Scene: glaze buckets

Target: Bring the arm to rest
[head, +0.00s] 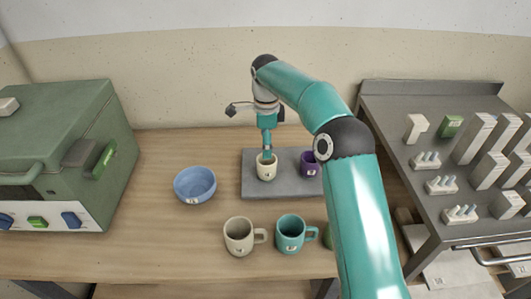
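My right arm reaches in from the lower right, and its gripper (267,153) points down at a small cream cup (267,172). Its fingertips are at the cup's rim; I cannot tell whether they hold the cup or are apart from it. The cup stands upright on a grey slab (253,188). A purple cup (310,163) stands to its right on the slab, partly beside my forearm. My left gripper is not in view.
A blue bowl (195,184) is left of the slab. A cream mug (240,237) and a teal mug (291,234) stand in front. A green kiln-like box (75,140) is at left. A grey rack table (395,105) with white blocks is at right.

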